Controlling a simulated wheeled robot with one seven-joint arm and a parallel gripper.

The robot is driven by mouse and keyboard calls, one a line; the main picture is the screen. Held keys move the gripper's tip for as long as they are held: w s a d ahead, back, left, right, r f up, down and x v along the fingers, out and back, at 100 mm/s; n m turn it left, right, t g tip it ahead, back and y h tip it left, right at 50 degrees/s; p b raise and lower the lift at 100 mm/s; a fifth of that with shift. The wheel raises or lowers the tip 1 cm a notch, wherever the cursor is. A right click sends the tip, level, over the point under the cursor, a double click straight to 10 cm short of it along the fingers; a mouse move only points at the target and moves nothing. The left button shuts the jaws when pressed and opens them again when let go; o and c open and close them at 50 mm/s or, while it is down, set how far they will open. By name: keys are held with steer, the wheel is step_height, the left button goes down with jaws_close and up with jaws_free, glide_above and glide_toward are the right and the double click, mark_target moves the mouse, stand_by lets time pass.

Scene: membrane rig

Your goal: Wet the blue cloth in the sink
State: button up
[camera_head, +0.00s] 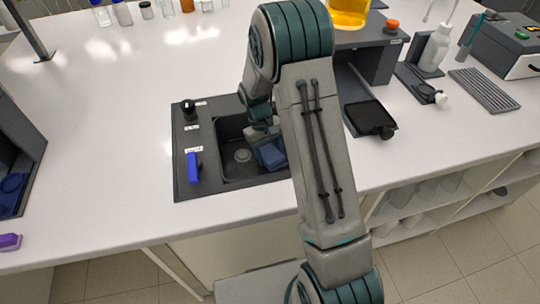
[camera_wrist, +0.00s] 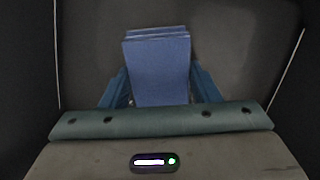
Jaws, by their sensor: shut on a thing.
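The blue cloth (camera_wrist: 160,70) is a folded stack held between the two fingers of my gripper (camera_wrist: 160,92), in the wrist view. In the head view the blue cloth (camera_head: 271,155) is low inside the dark sink (camera_head: 238,176), at the right side of the basin, by the drain. My gripper (camera_head: 262,137) is shut on it and reaches down into the basin, partly hidden by my arm. I cannot tell whether the cloth touches the basin floor. No water shows in the basin.
The sink's left panel carries a black knob (camera_head: 188,110) and a blue lever (camera_head: 193,168). A black tray (camera_head: 370,118) lies right of my arm. A stand with a yellow-filled beaker (camera_head: 348,12) is behind it. The white counter (camera_head: 110,120) left of the sink is clear.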

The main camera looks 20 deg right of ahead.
mark_target(270, 154)
step_height(270, 154, up, 16)
steer(key=p, duration=1)
stand_by(0.5)
steer(key=shift+r, duration=0.1)
stand_by(1.9)
step_height(270, 154, up, 4)
steer(key=p, duration=0.3)
steer(key=shift+a, duration=0.1)
stand_by(0.5)
